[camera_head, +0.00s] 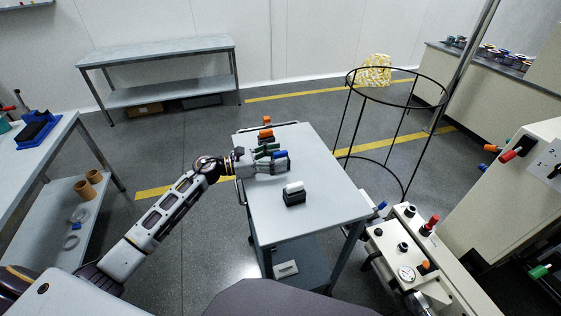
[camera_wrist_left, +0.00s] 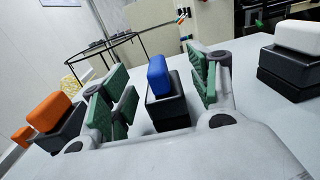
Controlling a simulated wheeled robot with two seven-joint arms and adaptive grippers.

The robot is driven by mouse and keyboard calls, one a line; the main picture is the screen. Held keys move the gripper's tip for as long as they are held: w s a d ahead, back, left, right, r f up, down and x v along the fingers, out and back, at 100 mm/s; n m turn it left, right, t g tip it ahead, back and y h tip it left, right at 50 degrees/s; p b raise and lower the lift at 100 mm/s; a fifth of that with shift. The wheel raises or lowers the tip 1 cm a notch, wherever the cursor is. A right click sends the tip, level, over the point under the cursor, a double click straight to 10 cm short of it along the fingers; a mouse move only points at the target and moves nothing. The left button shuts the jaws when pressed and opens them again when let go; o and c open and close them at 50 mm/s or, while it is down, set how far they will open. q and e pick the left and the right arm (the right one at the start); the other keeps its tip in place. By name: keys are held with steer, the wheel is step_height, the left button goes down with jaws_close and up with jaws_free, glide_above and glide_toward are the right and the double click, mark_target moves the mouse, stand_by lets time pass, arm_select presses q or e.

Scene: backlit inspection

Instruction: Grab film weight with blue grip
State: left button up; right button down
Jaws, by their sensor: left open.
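The film weight with the blue grip (camera_wrist_left: 157,76) has a dark block body (camera_wrist_left: 167,108) and stands upright on the cart top. In the left wrist view it sits between the two green-padded fingers of my left gripper (camera_wrist_left: 160,92), which is open, with gaps at both sides. In the head view the blue grip (camera_head: 280,154) shows at the fingertips of my left gripper (camera_head: 274,158), and its body is mostly hidden by the gripper. My right gripper does not show.
A weight with a white grip (camera_head: 294,187) stands nearer on the cart (camera_head: 310,215); it is at right in the wrist view (camera_wrist_left: 301,37). A weight with an orange grip (camera_head: 265,133) is farther back, at left in the wrist view (camera_wrist_left: 53,108). The cart's front area is clear.

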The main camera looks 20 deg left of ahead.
arm_select(q)
steer(key=shift+x, duration=0.75)
jaws_close()
